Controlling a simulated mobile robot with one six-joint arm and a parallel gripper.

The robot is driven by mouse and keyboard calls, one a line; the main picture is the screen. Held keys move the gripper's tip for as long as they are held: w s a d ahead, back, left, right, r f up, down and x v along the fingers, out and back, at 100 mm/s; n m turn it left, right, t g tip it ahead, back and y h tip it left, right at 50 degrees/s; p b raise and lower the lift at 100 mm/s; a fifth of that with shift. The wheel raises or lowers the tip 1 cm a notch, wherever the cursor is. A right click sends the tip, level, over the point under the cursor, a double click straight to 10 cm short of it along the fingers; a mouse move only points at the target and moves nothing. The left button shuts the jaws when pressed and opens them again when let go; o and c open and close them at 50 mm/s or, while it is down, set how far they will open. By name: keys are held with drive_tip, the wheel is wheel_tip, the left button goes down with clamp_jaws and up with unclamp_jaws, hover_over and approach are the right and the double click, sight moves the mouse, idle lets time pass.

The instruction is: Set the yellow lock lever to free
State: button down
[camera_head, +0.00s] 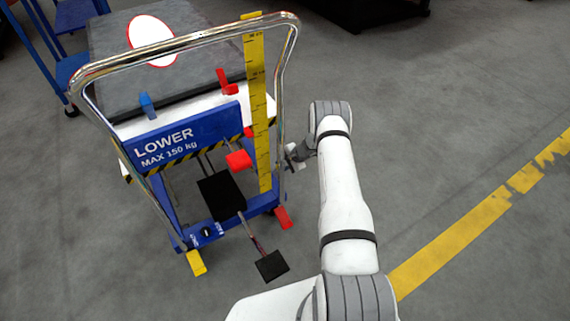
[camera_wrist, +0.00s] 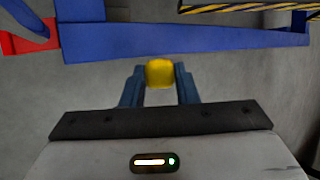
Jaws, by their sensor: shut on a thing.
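In the wrist view, a small yellow block, the end of the yellow lock lever (camera_wrist: 159,72), sits between the two blue-grey fingers of my gripper (camera_wrist: 159,85), below a blue beam. My gripper is shut on it. In the head view my gripper (camera_head: 295,155) is at the right side of the blue lift cart, beside its chrome post. The held yellow end cannot be made out there. Another yellow piece (camera_head: 196,262) sticks out at the cart's lower left foot, and a red one (camera_head: 282,217) at its lower right foot.
The cart has a chrome handle (camera_head: 190,38), a yellow ruler (camera_head: 257,110), a blue LOWER panel (camera_head: 190,132) and a black foot pedal (camera_head: 271,265). A dark grey load (camera_head: 185,60) lies on top. The floor right of my arm is clear, with a worn yellow line (camera_head: 450,235).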

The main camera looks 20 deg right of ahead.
drive_tip(key=shift+a+f, duration=0.15)
drive_tip(key=shift+a, duration=0.2)
drive_tip(key=c, duration=1.5)
unclamp_jaws()
drive_tip(key=shift+f, duration=0.1)
drive_tip(key=o, duration=0.4)
drive_tip(key=shift+d, duration=0.15)
drive_tip(key=shift+d+r, duration=0.2)
drive_tip(key=shift+r, duration=0.2)
drive_tip(key=p+v, duration=0.2)
drive_tip(key=v, duration=0.5)
drive_tip(key=shift+s, duration=0.15)
